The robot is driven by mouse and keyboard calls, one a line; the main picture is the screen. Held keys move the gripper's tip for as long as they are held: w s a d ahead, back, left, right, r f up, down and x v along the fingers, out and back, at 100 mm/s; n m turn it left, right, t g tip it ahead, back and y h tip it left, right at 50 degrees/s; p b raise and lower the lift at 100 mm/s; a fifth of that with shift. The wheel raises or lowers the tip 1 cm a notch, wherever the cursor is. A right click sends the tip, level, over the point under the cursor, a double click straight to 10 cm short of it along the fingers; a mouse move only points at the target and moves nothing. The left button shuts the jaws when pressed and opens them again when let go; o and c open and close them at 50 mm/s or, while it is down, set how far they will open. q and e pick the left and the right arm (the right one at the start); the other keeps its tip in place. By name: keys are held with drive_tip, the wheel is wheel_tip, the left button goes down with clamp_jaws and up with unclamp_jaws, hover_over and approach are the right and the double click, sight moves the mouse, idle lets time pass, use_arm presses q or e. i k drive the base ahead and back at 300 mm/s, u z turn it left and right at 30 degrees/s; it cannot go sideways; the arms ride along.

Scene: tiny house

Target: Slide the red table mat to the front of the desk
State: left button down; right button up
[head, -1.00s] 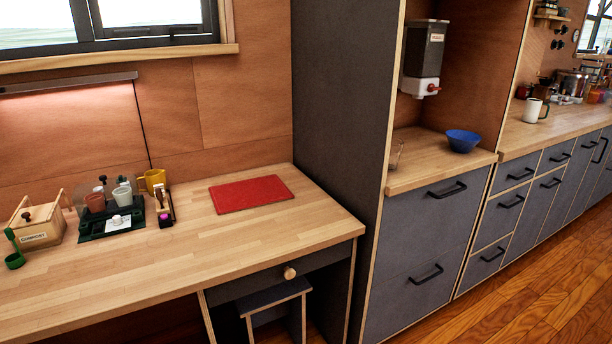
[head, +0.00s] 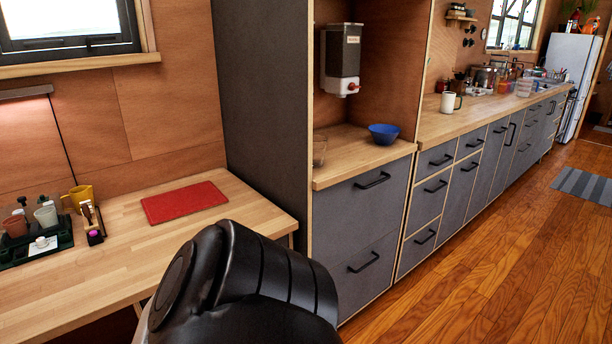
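The red table mat (head: 184,202) lies flat on the wooden desk (head: 110,270), toward its back right, near the grey side panel. A strip of bare desk top lies between the mat and the desk's front edge. A black part of my own arm rises at the bottom middle of the head view and hides part of the desk's front right area. Neither of my grippers shows in the head view.
A tall grey panel (head: 265,110) bounds the desk on the right. Beyond it are a counter with a blue bowl (head: 384,134) and open wooden floor (head: 480,260).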

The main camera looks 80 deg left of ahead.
sight(167, 207)
drive_tip(key=z, duration=0.1)
drive_tip(key=k, duration=1.45)
drive_tip(key=u, duration=1.85)
